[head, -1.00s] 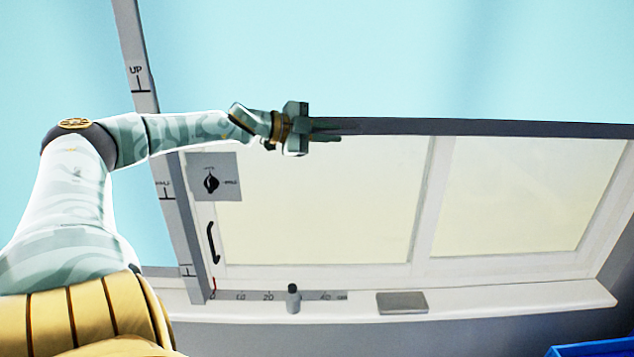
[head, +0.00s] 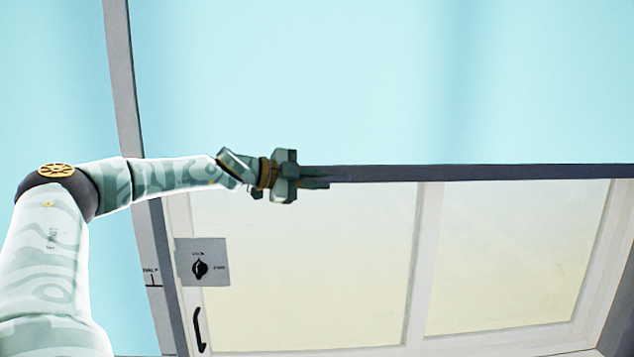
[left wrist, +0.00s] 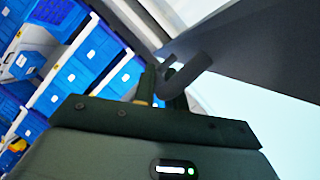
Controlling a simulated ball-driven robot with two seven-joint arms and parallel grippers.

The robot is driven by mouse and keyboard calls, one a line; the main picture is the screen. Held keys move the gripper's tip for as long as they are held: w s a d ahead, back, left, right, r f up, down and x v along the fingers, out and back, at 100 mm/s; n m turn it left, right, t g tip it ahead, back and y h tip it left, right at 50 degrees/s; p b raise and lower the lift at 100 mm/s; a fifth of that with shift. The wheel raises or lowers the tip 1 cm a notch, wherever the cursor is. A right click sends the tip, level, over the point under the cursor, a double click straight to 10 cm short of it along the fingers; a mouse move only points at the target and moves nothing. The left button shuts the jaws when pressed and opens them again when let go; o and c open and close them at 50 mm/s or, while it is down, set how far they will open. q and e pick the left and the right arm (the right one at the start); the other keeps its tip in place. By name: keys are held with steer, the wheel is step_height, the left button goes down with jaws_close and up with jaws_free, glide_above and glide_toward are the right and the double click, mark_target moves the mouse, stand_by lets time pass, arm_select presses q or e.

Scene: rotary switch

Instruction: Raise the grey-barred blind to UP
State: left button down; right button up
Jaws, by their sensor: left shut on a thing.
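The blind's dark grey bar (head: 470,172) runs across the head view, nearly level, with pale blue above it and the window below. My left gripper (head: 315,177) is shut on the bar's left end. In the left wrist view, a grey hooked piece (left wrist: 187,74) lies at the fingertips (left wrist: 163,88), joined to or against the dark bar (left wrist: 255,55). The grey rail (head: 122,80) at the left carries a HALF mark (head: 152,277), well below the bar. The UP mark is not visible; my forearm covers part of the rail. My right gripper is not in view.
Below the bar are the white window frame (head: 418,260), a plate with a rotary switch (head: 203,262) and a black handle (head: 199,330). The left wrist view also shows blue bins (left wrist: 78,75) on shelving. Nothing blocks the area above the bar.

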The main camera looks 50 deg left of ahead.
arm_select(q)
steer(key=shift+r, duration=0.35)
steer(key=c, duration=1.6)
jaws_free()
steer(key=shift+o, duration=0.7)
steer(key=shift+f, duration=0.1)
steer(key=shift+s+a, duration=0.1)
steer(key=shift+s+a+r, duration=0.2)
steer(key=shift+s+r, duration=0.05)
steer(key=shift+s, duration=0.25)
steer(key=b+v, duration=0.6)
steer(key=v, duration=0.9)
steer(key=shift+f+b, duration=0.25)
steer(key=shift+b, duration=0.15)
